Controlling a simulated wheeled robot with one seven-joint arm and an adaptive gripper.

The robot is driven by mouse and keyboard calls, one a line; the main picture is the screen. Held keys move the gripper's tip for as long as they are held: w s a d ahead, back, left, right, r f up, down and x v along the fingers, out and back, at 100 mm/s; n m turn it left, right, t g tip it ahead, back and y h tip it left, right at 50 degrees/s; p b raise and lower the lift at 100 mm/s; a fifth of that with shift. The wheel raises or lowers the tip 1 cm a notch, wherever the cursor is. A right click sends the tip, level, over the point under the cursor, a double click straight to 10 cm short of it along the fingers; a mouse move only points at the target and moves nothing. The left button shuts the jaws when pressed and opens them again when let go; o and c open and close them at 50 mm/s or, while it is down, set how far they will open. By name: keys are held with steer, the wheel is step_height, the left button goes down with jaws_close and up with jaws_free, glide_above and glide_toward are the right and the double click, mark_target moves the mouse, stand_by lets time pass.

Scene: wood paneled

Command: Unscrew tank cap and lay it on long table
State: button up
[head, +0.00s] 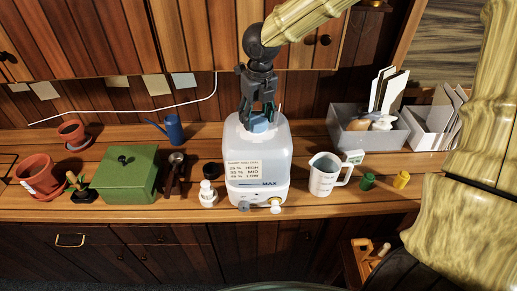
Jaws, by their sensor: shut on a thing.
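The white translucent tank (257,152) stands upright on the long wooden table (320,207), near the middle of the view. A label and the word MAX show on its front. The blue cap (259,125) is at the top of the tank. My gripper (259,117) points down from above and is shut on the blue cap. The fingers cover part of the cap, and I cannot tell whether it still sits on the tank's neck or is slightly raised.
A green box (122,175), a blue watering can (172,130) and clay pots (37,172) stand to the left. A measuring jug (325,175), small green (367,181) and yellow (401,180) items and grey bins (368,138) stand to the right. Bare wood shows along the front edge.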

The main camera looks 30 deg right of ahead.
steer(key=shift+n, duration=0.4)
steer(key=shift+d, duration=0.1)
steer(key=shift+r, duration=1.9)
steer(key=shift+r, duration=1.85)
